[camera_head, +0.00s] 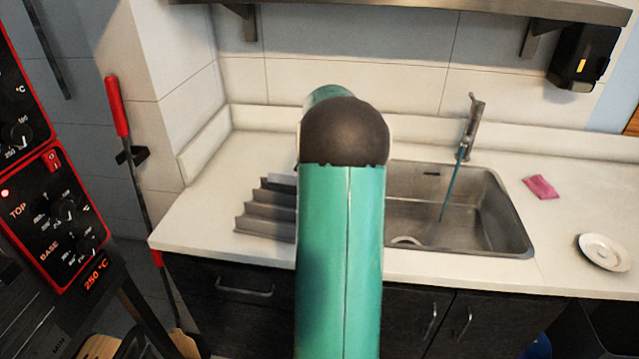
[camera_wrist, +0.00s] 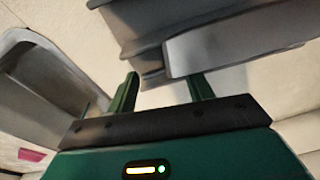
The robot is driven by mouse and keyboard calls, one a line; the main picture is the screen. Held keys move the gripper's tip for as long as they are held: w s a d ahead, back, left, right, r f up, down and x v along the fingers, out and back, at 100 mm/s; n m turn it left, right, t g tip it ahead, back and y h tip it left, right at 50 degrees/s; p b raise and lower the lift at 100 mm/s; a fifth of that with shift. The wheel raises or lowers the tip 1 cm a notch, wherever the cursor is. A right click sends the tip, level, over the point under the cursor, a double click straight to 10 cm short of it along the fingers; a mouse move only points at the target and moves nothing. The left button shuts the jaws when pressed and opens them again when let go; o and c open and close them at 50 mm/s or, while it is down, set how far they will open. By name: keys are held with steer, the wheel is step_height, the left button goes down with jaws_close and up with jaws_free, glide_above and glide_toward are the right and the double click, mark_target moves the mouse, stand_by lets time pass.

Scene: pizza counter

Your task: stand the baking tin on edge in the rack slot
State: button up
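The grey stepped rack (camera_head: 266,213) stands on the counter left of the sink, partly hidden behind my arm. In the wrist view its dark grey ridges (camera_wrist: 143,22) fill the top middle. A smooth, lighter grey panel (camera_wrist: 245,38) lies against the ridges there. It looks like the baking tin in the rack, but I cannot tell for sure. My gripper (camera_wrist: 164,88) has its two green fingers apart with nothing clearly held between them. The right fingertip is close to the panel's lower edge; contact cannot be told. My gripper is hidden behind my arm in the head view.
The steel sink (camera_head: 455,215) with a tap (camera_head: 473,118) is right of the rack. A pink cloth (camera_head: 541,187) and a white plate (camera_head: 604,251) lie farther right. A red-framed oven (camera_head: 55,190) and a red-handled tool (camera_head: 117,105) stand left. Free worktop (camera_head: 200,220) lies left of the rack.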

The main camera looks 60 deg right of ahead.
steer(key=shift+r, duration=0.1)
step_height(320, 180, up, 14)
steer(key=a, duration=0.1)
steer(key=shift+s+a+f, duration=0.15)
steer(key=shift+s+f, duration=0.05)
steer(key=shift+s, duration=0.2)
